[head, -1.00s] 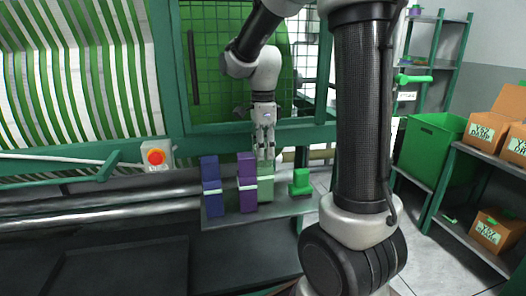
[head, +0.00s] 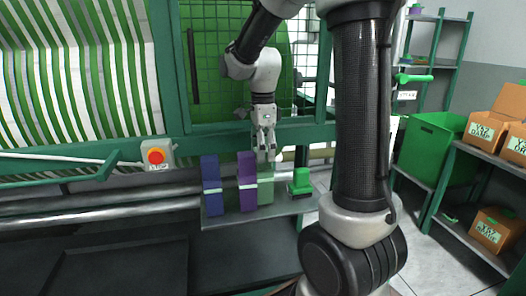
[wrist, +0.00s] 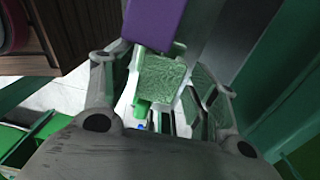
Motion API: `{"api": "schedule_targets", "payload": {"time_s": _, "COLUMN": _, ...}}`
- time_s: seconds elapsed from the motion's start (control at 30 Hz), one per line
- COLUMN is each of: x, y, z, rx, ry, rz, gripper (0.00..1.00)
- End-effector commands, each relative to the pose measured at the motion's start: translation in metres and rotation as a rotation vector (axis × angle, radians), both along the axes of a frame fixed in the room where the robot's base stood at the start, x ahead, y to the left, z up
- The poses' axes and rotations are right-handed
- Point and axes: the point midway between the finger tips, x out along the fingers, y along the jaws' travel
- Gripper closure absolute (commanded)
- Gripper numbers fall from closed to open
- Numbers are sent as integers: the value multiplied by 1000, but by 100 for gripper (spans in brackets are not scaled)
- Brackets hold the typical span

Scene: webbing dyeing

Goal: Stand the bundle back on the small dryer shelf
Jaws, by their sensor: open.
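The light green bundle (head: 266,193) with a pale band stands upright on the small dryer shelf (head: 224,217), to the right of the purple bundle (head: 247,197). My gripper (head: 266,157) is over its top, pointing down, with its fingers open. In the wrist view the bundle's textured green top (wrist: 163,80) lies between the spread fingers of my gripper (wrist: 163,92). The purple bundle's top (wrist: 157,22) is close beside it there. Whether a finger still touches the green bundle I cannot tell. The bundle's lower part is hidden in the wrist view.
A blue bundle (head: 211,198) stands at the shelf's left end. A green block-like object (head: 301,183) sits at its right end. Rollers (head: 110,208) run left of the shelf. A green bin (head: 430,150) and a rack with cardboard boxes (head: 492,133) are at the right.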

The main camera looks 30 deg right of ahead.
Motion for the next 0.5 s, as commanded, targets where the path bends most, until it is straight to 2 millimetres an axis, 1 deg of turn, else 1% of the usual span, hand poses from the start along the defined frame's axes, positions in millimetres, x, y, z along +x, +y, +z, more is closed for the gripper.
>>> {"api": "schedule_targets", "payload": {"time_s": 0.17, "x": 1, "y": 0, "z": 32, "rx": 0, "ry": -5, "rz": 0, "gripper": 41}}
{"api": "schedule_targets", "payload": {"time_s": 0.3, "x": 2, "y": 0, "z": 65, "rx": 0, "ry": -5, "rz": 0, "gripper": 41}}
{"api": "schedule_targets", "payload": {"time_s": 0.4, "x": 2, "y": 0, "z": 86, "rx": 0, "ry": -4, "rz": 0, "gripper": 41}}
{"api": "schedule_targets", "payload": {"time_s": 0.5, "x": 2, "y": 0, "z": 102, "rx": 0, "ry": -4, "rz": 0, "gripper": 41}}
